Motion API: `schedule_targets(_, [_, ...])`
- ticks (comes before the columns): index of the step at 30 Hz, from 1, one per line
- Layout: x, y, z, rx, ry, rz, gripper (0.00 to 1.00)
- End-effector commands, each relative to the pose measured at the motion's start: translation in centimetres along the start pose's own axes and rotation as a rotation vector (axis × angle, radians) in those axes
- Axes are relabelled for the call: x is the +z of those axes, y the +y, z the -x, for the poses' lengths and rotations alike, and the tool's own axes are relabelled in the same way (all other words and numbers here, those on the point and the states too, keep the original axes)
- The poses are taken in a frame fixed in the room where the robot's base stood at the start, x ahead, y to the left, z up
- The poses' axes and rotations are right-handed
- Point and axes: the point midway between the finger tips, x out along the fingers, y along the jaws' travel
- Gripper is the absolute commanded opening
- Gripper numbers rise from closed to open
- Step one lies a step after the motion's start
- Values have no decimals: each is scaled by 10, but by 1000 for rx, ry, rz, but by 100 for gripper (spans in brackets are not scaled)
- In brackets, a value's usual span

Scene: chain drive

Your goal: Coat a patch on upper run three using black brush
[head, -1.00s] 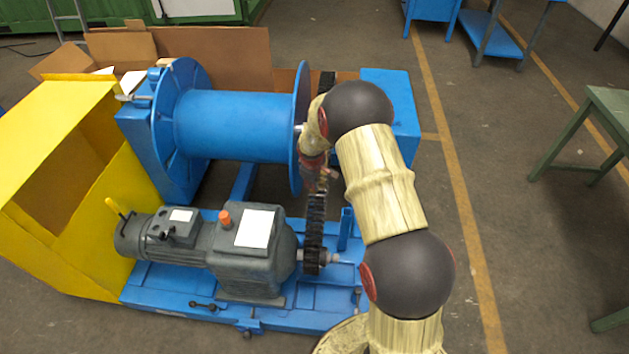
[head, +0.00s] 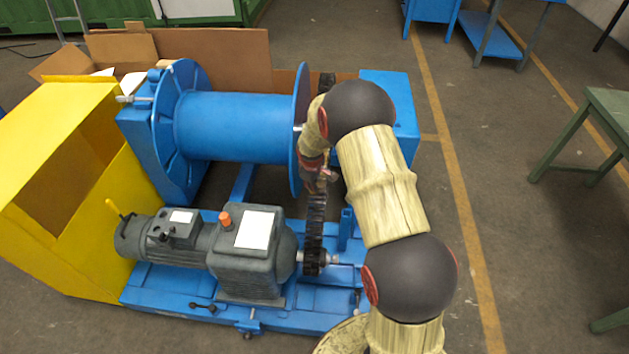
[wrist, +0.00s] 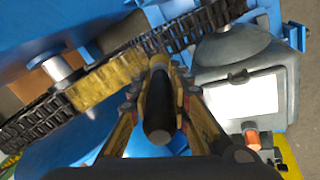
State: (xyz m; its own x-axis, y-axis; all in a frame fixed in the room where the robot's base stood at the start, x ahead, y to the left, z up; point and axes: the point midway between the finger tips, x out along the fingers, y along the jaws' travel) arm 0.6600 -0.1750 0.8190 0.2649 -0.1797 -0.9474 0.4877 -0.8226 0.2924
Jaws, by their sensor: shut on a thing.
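My gripper (wrist: 160,88) is shut on the black brush (wrist: 158,122), whose dark rounded handle points back toward the wrist camera. The brush's tan head end lies at the edge of the chain (wrist: 35,118); I cannot tell whether it touches. In the head view the chain (head: 315,225) rises from a small dark sprocket (head: 314,262) toward the drum. There my gripper (head: 322,176) is beside the chain's upper part, and the brush cannot be made out.
A blue drum (head: 235,128) and a grey gear motor (head: 245,250) stand on a blue base (head: 190,290), left of the chain. A yellow guard box (head: 70,180) is at the left. Open floor (head: 500,200) lies right of my arm.

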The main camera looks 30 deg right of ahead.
Motion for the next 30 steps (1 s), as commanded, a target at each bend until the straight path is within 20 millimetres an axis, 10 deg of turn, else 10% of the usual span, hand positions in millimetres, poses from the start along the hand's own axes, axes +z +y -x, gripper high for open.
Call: schedule_targets(30, [-2, 27, -69, 0, 1, 0, 0])
